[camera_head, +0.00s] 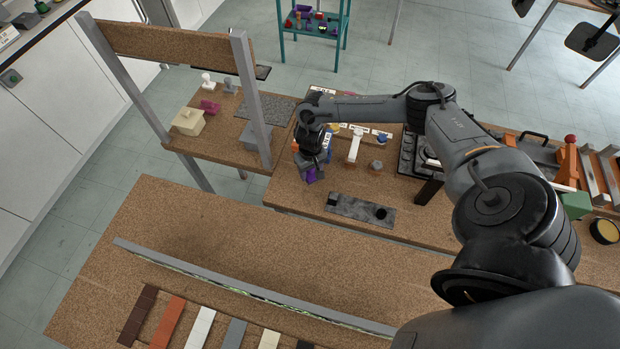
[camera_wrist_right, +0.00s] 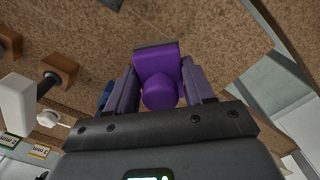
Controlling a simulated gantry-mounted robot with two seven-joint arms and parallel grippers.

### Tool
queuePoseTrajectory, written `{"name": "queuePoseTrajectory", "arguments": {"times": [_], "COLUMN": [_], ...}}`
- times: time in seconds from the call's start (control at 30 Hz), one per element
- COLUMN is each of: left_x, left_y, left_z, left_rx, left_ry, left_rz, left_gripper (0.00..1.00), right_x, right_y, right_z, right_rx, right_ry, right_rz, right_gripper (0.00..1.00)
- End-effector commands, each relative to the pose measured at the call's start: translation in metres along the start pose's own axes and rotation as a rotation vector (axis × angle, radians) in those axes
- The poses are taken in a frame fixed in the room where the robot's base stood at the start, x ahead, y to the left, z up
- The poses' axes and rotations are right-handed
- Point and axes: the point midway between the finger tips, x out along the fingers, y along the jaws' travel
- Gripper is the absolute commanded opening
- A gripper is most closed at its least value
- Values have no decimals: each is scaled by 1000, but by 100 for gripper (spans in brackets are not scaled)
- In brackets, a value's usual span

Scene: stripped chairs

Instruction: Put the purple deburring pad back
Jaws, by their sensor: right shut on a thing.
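The purple deburring pad (camera_head: 311,175) is in my right gripper (camera_head: 312,168), over the left end of the middle table. In the right wrist view the pad (camera_wrist_right: 158,68) shows a flat purple block with a rounded knob and a thin grey edge. The two fingers of the right gripper (camera_wrist_right: 162,88) are closed on either side of the pad. Cork-coloured tabletop lies behind it; I cannot tell whether the pad touches it. My left gripper is not in view.
A grey rail (camera_head: 240,284) crosses the front table.

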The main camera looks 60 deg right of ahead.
Motion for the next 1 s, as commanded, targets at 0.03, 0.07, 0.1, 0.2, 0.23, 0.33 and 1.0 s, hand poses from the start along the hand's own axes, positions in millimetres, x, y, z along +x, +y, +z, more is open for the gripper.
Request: {"name": "queuePoseTrajectory", "arguments": {"times": [0.03,0.07,0.1,0.2,0.23,0.33,1.0], "left_x": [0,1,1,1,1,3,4], "left_y": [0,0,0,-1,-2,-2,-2], "left_z": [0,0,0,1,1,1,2], "left_rx": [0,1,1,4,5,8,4], "left_ry": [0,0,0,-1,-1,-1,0], "left_rz": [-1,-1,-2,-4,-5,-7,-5], "left_gripper": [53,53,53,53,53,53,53], "right_x": [5,6,8,12,14,26,49], "right_y": [0,0,0,0,0,-1,0], "right_z": [0,0,0,-1,0,0,-1], "right_rx": [1,1,1,1,0,0,0], "right_ry": [-1,-1,0,0,-1,-1,1], "right_rz": [0,0,0,-1,0,0,0], "right_gripper": [24,24,24,24,24,24,62]}}
